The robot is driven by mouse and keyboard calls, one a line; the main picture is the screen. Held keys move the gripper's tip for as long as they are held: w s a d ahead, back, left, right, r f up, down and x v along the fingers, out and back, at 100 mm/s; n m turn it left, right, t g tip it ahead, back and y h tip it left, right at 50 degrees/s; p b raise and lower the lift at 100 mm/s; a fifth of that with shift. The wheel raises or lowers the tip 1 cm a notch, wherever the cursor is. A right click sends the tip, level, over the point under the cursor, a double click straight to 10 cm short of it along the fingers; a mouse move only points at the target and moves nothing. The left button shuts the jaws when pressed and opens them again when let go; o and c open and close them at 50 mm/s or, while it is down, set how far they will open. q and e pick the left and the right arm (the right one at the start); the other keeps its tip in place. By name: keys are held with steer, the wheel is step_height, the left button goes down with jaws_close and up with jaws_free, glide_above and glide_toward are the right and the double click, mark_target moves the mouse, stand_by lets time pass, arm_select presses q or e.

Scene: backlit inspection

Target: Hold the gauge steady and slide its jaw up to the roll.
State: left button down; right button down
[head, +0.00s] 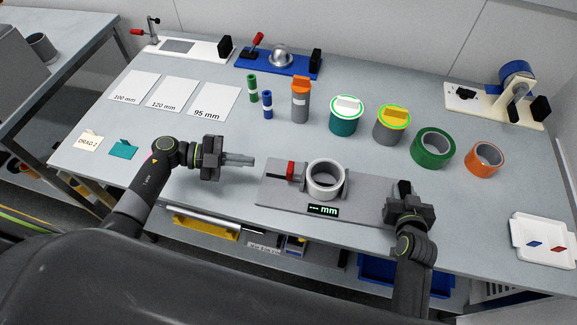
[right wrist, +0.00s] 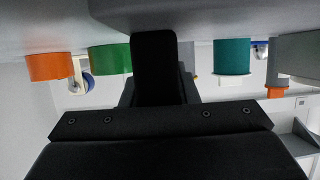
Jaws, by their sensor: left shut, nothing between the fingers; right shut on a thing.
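The gauge is a grey plate (head: 272,192) near the table's front edge, with a dark display (head: 323,210) reading "--- mm". A white roll (head: 325,180) lies between its uprights. The sliding jaw with a red knob (head: 291,171) is at the roll's left; whether it touches the roll is unclear. My right gripper (head: 404,193) is shut on the black grip at the gauge's right end, largely hidden by the fingers. A black upright part, likely that grip, fills the middle of the right wrist view (right wrist: 154,65). My left gripper (head: 247,160) is shut and empty, left of the red knob.
Behind stand a teal tub (head: 343,122), a grey tub (head: 390,130), a green tape roll (head: 432,147) and an orange one (head: 484,158). Paper cards (head: 172,94) lie at left. A white tray (head: 541,242) is at the right edge.

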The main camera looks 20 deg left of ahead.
steer(key=shift+s+f, duration=0.15)
steer(key=shift+f, duration=0.1)
arm_select(q)
steer(key=v, duration=0.7)
steer(key=shift+a, duration=0.35)
steer(key=shift+s, duration=0.1)
steer(key=x, duration=0.5)
steer(key=r+x, duration=0.1)
steer(key=x, duration=0.2)
steer(key=shift+s+d+f, duration=0.1)
steer(key=shift+s+d, duration=0.15)
steer(key=shift+d, duration=0.1)
steer(key=shift+x, duration=3.55)
steer(key=shift+d, duration=0.3)
steer(key=shift+a, duration=0.2)
steer(key=shift+s+a, duration=0.1)
steer(key=shift+a, duration=1.75)
